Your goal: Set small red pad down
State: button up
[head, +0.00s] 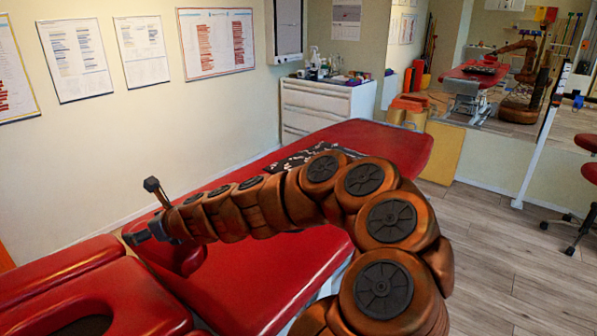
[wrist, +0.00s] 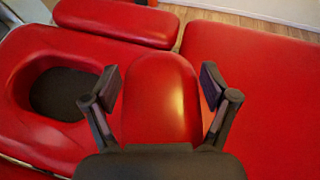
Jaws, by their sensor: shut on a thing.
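The small red pad (wrist: 161,100) fills the space between the two fingers of my gripper (wrist: 162,86) in the wrist view. It is smooth and rounded at its far end, and my gripper is shut on it. In the head view my gripper (head: 145,233) is low over the red treatment table, at the left end of my arm. Beneath the wrist there, a rounded red shape blends with the table, so I cannot tell whether the pad touches the surface.
The red treatment table (head: 262,275) has a headrest section (head: 65,280) with a dark face hole at lower left. A separate red side pad (wrist: 115,20) shows in the wrist view. A dark patterned cloth (head: 287,162) lies on the table. A white drawer cabinet (head: 318,108) stands behind.

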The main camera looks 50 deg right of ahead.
jog(key=s+d+f+m+h+b, duration=0.2)
jog(key=s+d, duration=0.7)
jog(key=s, duration=0.1)
jog(key=s+d+f+m+h+b, duration=0.1)
jog(key=s+d+f, duration=0.2)
jog(key=s+d, duration=0.55)
jog(key=w+d+f+p, duration=0.1)
jog(key=w+d+p, duration=0.2)
jog(key=w+d, duration=0.6)
jog(key=w, duration=0.2)
jog(key=shift+w+d+f, duration=0.15)
jog(key=shift+w, duration=0.25)
jog(key=shift+w+d+f, duration=0.1)
jog(key=shift+f, duration=1.65)
jog(key=o, duration=1.1)
jog(key=shift+f, duration=0.1)
